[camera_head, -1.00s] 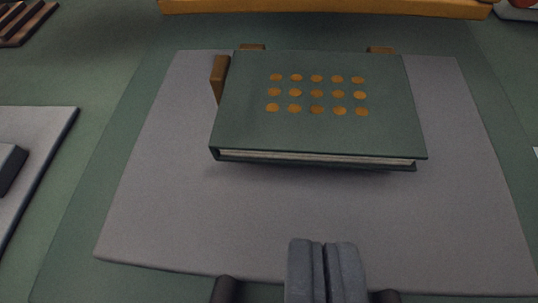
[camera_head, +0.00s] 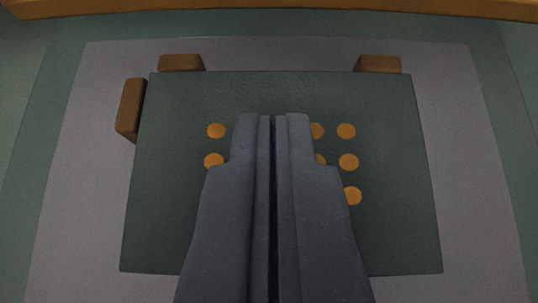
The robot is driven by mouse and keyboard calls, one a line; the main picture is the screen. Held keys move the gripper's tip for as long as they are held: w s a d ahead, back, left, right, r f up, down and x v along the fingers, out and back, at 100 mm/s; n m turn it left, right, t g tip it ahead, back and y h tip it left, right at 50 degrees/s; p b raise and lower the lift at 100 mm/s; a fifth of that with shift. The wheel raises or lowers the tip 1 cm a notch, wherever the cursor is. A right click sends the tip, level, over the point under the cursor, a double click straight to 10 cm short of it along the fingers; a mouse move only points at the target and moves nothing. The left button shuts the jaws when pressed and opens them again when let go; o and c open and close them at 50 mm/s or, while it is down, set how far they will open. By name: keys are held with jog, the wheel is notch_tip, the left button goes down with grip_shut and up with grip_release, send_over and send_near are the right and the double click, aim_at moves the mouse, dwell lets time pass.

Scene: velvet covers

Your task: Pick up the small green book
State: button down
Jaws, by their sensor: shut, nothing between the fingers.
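The small green book (camera_head: 395,150) lies flat with its cover up on a grey mat. Rows of orange dots mark the cover. My gripper (camera_head: 272,118) is shut and empty, over the middle of the book, with its fingertips pointing toward the far edge. The fingers hide the middle dots and part of the near edge. I cannot tell whether the fingertips touch the cover.
The grey mat (camera_head: 75,160) lies around the book on a green surface (camera_head: 25,110). Brown blocks stand at the book's far left (camera_head: 181,63), far right (camera_head: 380,64) and left side (camera_head: 130,108). An orange-brown bar (camera_head: 270,6) runs along the back.

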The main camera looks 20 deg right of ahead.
jog(key=shift+w+d+f+b, duration=0.15)
jog(key=shift+w+f+b, duration=0.25)
jog(key=shift+f, duration=0.25)
jog(key=shift+f+b, duration=0.15)
jog(key=shift+b, duration=0.3)
jog(key=shift+s+d+f, duration=0.1)
